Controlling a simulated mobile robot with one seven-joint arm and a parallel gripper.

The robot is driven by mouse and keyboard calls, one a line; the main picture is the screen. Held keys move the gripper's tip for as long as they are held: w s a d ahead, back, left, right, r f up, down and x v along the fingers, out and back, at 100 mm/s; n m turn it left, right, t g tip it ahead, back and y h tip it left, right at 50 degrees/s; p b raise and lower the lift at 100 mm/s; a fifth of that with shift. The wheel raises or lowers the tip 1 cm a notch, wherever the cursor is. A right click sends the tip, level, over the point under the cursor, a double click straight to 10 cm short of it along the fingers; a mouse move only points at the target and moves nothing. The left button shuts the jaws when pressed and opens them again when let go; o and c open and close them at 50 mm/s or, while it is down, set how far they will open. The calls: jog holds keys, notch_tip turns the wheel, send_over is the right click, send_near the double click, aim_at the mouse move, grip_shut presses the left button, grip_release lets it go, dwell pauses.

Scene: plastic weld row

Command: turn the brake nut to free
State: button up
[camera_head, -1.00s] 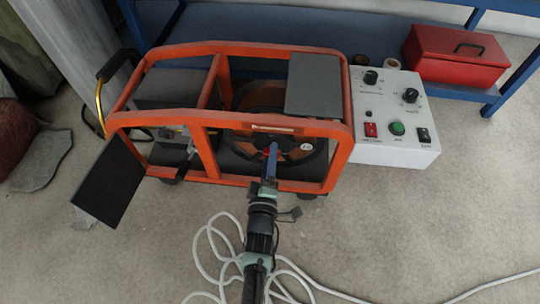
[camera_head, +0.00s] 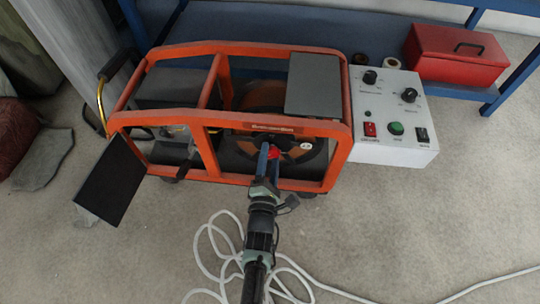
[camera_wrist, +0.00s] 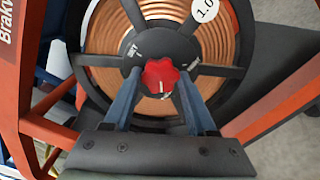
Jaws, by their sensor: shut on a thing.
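The brake nut is a red lobed knob (camera_wrist: 159,75) with a white mark, on the dark hub (camera_wrist: 133,62) of a spool. In the head view, a little red of the nut (camera_head: 273,153) shows by the fingertips. My gripper (camera_wrist: 162,80) has its two blue fingers on either side of the nut, shut on it. In the head view my gripper (camera_head: 268,156) reaches in through the front of the orange frame (camera_head: 215,125). White lettering lies on the hub beside the nut, partly too small to read.
Copper wire (camera_wrist: 110,30) fills the spool behind dark spokes, with a white "1.0" disc (camera_wrist: 205,9). Orange bars close in around my gripper. A white control box (camera_head: 395,150) stands right of the frame. Loose white cable (camera_head: 215,255) lies on the floor below my arm.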

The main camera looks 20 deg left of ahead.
jog(key=shift+n, duration=0.5)
jog(key=o, duration=1.4)
jog(key=shift+c, duration=0.2)
jog(key=p+v, duration=0.6)
jog(key=v, duration=0.7)
